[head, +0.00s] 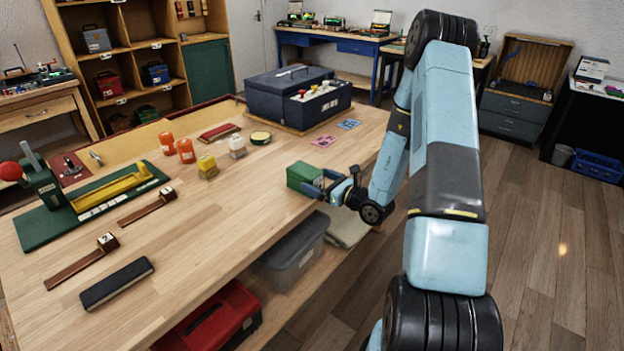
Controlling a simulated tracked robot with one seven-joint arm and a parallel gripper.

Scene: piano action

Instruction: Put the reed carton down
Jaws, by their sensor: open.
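A small green box (301,175), which I take to be the reed carton, sits upright at the right edge of the wooden workbench (240,205). It appears to rest on the bench top. My gripper (322,184) is at the box's right side, with its fingers open and very close to it. I cannot tell whether a finger still touches the box. The fingers and wrist hide part of the box's right face.
A dark blue case (275,95) stands at the back of the bench. A green jig (85,215) is at left. The bench between is clear.

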